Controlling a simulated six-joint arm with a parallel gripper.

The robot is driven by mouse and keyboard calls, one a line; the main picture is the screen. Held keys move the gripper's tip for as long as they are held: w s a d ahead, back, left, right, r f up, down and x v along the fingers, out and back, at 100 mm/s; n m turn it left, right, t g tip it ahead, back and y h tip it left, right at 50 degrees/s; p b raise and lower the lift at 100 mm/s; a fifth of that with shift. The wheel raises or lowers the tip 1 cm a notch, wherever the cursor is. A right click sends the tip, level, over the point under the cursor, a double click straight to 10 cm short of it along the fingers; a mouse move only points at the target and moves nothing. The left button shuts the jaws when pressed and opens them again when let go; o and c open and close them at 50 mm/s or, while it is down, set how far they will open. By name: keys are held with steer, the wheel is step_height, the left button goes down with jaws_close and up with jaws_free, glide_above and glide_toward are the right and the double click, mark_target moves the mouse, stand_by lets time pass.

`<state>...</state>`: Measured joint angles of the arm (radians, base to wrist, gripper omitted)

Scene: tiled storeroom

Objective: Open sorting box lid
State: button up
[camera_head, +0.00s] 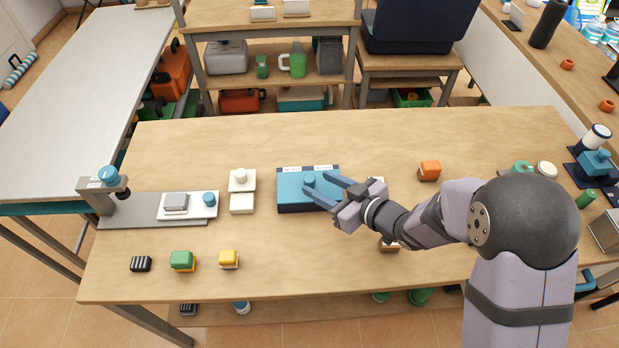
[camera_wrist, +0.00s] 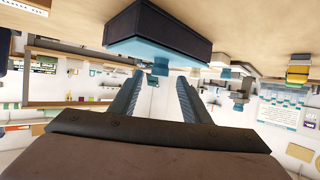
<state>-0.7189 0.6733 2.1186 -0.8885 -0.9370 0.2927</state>
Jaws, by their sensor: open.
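The sorting box (camera_head: 290,200) sits near the middle of the table, with a blue lid that is closed. A small blue knob (camera_head: 309,180) stands on the lid. The wrist view is upside down; the dark box (camera_wrist: 165,25) is at its top, with the blue knob (camera_wrist: 160,66) sticking off the lid. My gripper (camera_head: 317,183) reaches in from the right over the lid, with its blue fingers open and empty. In the wrist view the knob shows between the two fingertips (camera_wrist: 159,75). I cannot tell whether a finger touches it.
White blocks (camera_head: 241,204) stand left of the box. A grey stand with a plate (camera_head: 150,208) is at the far left. Green and yellow blocks (camera_head: 182,260) are in front. An orange block (camera_head: 429,170) is right of my gripper. The table behind the box is clear.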

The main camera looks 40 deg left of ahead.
mark_target(313, 182)
steer(key=shift+x, duration=2.7)
